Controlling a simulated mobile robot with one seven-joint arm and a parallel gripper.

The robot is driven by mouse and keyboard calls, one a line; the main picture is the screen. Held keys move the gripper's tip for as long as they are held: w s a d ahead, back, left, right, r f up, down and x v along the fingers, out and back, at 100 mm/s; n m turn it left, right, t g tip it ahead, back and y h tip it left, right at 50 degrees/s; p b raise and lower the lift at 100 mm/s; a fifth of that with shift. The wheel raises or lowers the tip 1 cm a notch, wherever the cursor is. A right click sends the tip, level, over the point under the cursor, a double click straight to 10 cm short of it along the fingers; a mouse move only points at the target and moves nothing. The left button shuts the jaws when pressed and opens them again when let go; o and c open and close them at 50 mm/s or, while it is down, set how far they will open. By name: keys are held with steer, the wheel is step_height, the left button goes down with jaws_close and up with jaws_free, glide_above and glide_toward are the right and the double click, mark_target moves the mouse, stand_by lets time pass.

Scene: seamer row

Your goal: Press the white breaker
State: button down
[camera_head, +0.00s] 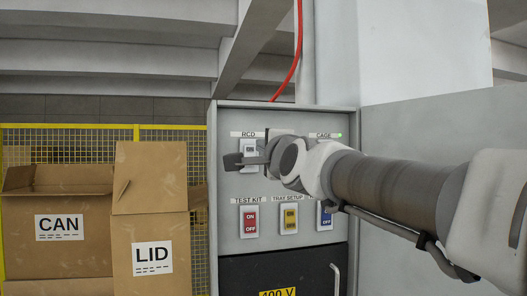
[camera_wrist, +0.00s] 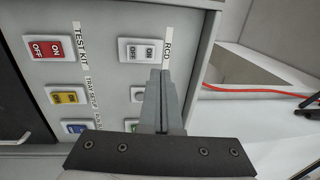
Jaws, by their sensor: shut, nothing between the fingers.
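The white breaker (camera_head: 248,148) sits under the RCD label at the upper left of the grey panel. It also shows in the wrist view (camera_wrist: 139,51), with ON and OFF marked on its rocker. My gripper (camera_head: 234,161) is in front of it and covers its lower part in the head view. In the wrist view my gripper's fingers (camera_wrist: 162,76) are together and empty, with their tips beside the breaker's edge near the RCD label. I cannot tell whether they touch the panel.
Red (camera_head: 250,222), yellow (camera_head: 289,219) and blue (camera_head: 325,216) breakers form the row below. A round grey control (camera_wrist: 138,94) is partly behind my fingers. Cardboard boxes marked CAN (camera_head: 60,255) and LID (camera_head: 152,225) stand left of the cabinet. A red cable (camera_head: 297,50) runs above.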

steer(key=v, duration=0.3)
steer(key=r+v, duration=0.1)
steer(key=v, duration=0.1)
steer(key=shift+s+d+r+b, duration=0.1)
steer(key=shift+s+b, duration=0.25)
steer(key=shift+s, duration=0.1)
